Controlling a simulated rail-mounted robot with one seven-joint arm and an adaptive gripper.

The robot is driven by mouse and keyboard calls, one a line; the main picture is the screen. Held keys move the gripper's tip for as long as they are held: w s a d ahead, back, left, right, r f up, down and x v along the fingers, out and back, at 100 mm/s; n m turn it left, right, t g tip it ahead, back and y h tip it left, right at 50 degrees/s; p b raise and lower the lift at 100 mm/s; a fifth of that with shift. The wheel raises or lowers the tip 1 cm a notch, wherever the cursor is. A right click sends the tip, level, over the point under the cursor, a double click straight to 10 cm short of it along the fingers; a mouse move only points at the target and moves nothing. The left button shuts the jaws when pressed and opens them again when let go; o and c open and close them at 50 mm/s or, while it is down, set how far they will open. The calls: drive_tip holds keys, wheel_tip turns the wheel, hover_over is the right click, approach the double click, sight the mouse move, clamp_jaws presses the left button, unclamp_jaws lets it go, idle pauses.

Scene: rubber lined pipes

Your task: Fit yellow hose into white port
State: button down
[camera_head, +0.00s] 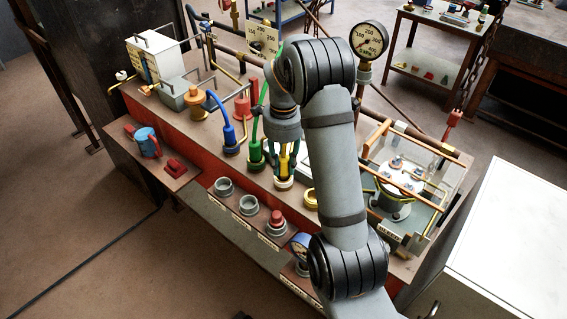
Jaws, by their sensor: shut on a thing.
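My gripper (285,158) points down below my wrist, its dark fingers shut on the yellow hose (284,167). Only the hose's yellow lower end shows between the fingers; its upper part is hidden behind my gripper and arm. The white port (284,184) is a pale ring on the bench directly under the hose end. The hose looks upright and in line with the port. From this view I cannot tell whether its tip is inside the port or just above it.
The green hose (256,151) and blue hose (229,137) stand upright in ports just left of my gripper. A yellow ring port (311,199) lies to the right. A pressure gauge (369,40) rises behind my arm.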

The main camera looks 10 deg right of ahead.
drive_tip(key=shift+f+b, duration=0.5)
drive_tip(key=shift+f, duration=0.05)
drive_tip(key=c, duration=1.3)
unclamp_jaws()
drive_tip(key=shift+c, duration=0.2)
drive_tip(key=shift+r, duration=0.1)
wheel_tip(320, 180, up, 12)
drive_tip(key=shift+f, duration=0.1)
